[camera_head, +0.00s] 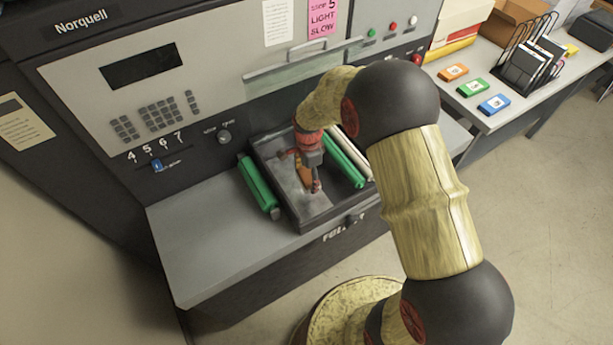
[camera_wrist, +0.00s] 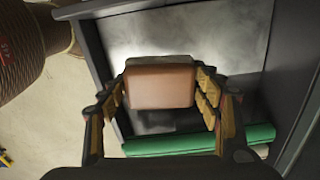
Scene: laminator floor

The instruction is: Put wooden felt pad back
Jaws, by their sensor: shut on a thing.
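The wooden felt pad (camera_wrist: 160,86) shows in the wrist view as a tan block with a grey edge, between the fingers of my gripper (camera_wrist: 162,92). My gripper is shut on it. In the head view my gripper (camera_head: 311,178) points down over the dark tray (camera_head: 286,213) on the machine's shelf, and the pad (camera_head: 303,176) is partly hidden by the fingers. The tray's grey floor shows beyond the pad in the wrist view. I cannot tell whether the pad touches the floor.
A green roller (camera_head: 257,184) lies left of the tray; another green roller (camera_head: 343,161) and a pale roller (camera_head: 358,150) lie on the right. The grey shelf (camera_head: 200,240) is clear at left. The machine's panel (camera_head: 110,85) rises behind. A side table holds coloured blocks (camera_head: 472,87).

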